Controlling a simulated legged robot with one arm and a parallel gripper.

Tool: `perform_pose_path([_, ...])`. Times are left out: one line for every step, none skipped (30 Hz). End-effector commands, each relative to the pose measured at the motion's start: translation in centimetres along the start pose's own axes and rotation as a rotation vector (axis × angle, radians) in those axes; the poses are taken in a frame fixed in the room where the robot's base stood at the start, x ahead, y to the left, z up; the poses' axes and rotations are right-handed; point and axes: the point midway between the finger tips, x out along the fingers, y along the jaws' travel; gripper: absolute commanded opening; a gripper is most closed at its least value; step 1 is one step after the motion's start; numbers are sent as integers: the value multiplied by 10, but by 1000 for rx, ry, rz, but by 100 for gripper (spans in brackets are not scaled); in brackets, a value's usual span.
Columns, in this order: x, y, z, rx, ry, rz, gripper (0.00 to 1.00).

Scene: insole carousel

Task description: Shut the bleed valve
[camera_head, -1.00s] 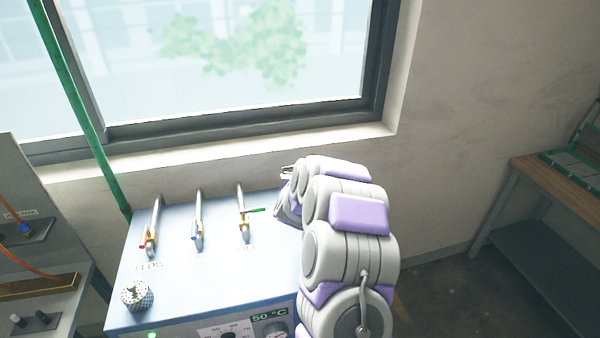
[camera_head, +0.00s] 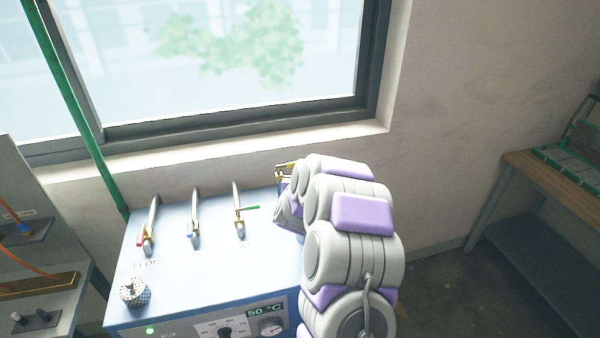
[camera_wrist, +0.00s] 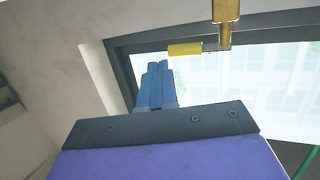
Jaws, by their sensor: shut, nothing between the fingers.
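A yellow-handled valve on a brass body (camera_wrist: 227,32) hangs at the top of the wrist view; its yellow handle (camera_wrist: 185,49) points left across the picture. In the head view a bit of yellow and brass (camera_head: 284,167) shows beside the end of my arm, mostly hidden by it. My gripper (camera_wrist: 158,66) is shut and empty, its blue fingers together. In the wrist view the fingertips lie below and left of the handle, with a gap in the picture; the depth between them is unclear. No label for this valve is readable.
The blue-grey machine (camera_head: 190,280) carries three other valves with red (camera_head: 141,237), blue (camera_head: 194,229) and green (camera_head: 247,208) handles. A perforated knob (camera_head: 134,291) stands at its front left. A wall and window are behind. A wooden bench (camera_head: 550,180) stands right.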

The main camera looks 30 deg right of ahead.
Motion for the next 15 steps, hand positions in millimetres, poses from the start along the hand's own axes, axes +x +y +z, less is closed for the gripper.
perform_pose_path([-10, 2, 1, -1, -5, -1, 0])
perform_pose_path([-14, 3, 0, -2, -3, -1, 0])
perform_pose_path([-19, 4, -1, -2, -1, -1, 0])
perform_pose_path([-23, 5, -1, -2, 0, -1, 0])
perform_pose_path([-27, 7, 0, -2, -1, -1, 0])
perform_pose_path([-33, 10, 0, -2, -4, -2, 0])
perform_pose_path([-37, 12, 1, -1, -6, -1, 0])
perform_pose_path([-41, 15, 0, -1, -6, -1, 0])
perform_pose_path([-47, 18, 0, -1, -5, -1, 0])
perform_pose_path([-52, 19, 0, -1, -5, -2, 0])
perform_pose_path([-56, 21, 1, -1, -5, -2, 0])
perform_pose_path([-61, 24, 0, -1, -4, -2, 0])
perform_pose_path([-65, 26, 0, 0, -3, -1, 0])
perform_pose_path([-68, 27, -1, 1, -2, -2, 0])
perform_pose_path([-72, 28, -1, 1, -2, -2, 0])
